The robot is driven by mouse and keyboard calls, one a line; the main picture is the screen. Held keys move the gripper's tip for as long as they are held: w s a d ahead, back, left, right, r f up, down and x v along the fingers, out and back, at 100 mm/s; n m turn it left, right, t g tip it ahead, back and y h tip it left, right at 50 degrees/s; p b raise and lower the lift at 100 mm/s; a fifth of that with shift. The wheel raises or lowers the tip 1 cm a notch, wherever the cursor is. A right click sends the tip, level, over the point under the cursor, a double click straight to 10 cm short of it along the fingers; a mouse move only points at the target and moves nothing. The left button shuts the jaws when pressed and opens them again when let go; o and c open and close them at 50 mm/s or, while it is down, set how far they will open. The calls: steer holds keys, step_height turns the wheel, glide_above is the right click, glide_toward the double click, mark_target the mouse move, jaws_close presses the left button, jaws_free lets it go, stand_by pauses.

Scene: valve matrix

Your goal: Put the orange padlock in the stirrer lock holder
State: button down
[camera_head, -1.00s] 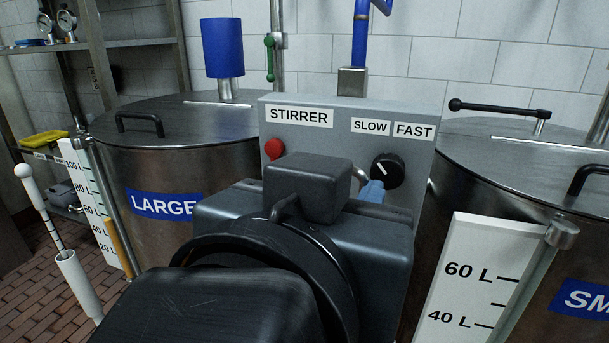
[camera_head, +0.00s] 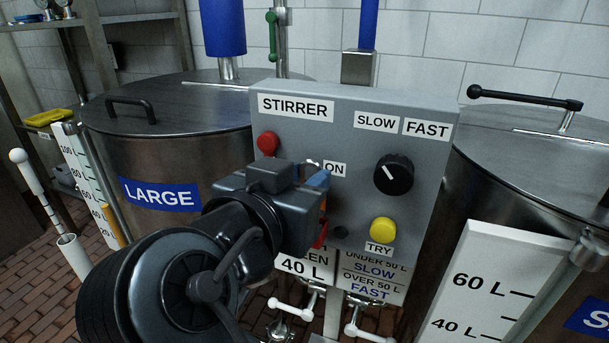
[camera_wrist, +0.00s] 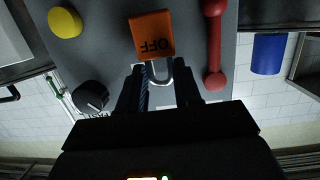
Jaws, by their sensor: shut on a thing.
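The orange padlock (camera_wrist: 152,35) bears "OFF", upside down in the wrist view, and its steel shackle (camera_wrist: 165,74) lies between my fingers. My gripper (camera_wrist: 160,92) is shut on the shackle. In the head view my gripper (camera_head: 318,180) is in front of the grey stirrer panel (camera_head: 345,130), left of the "ON" label. Only an orange sliver of the padlock (camera_head: 323,206) shows there. I cannot make out the lock holder; my gripper and the padlock cover part of the panel. Whether the padlock touches the panel is unclear.
A red handle (camera_wrist: 215,45) stands beside the padlock. The panel also has a black speed knob (camera_head: 394,174) and a yellow TRY button (camera_head: 383,231). The LARGE tank (camera_head: 165,140) stands left and another tank (camera_head: 545,155) right. White-handled valves (camera_head: 290,309) are below.

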steer(key=shift+w+a+f, duration=0.15)
steer(key=shift+w+f, duration=0.2)
steer(key=shift+f, duration=0.05)
steer(key=shift+f+p, duration=0.4)
steer(key=shift+f, duration=1.4)
steer(key=shift+f, duration=0.2)
steer(key=c, duration=0.8)
jaws_free()
steer(key=shift+r, duration=0.1)
steer(key=b+v, duration=0.2)
steer(key=v, duration=1)
steer(key=shift+r+b, duration=0.15)
steer(key=shift+b, duration=0.25)
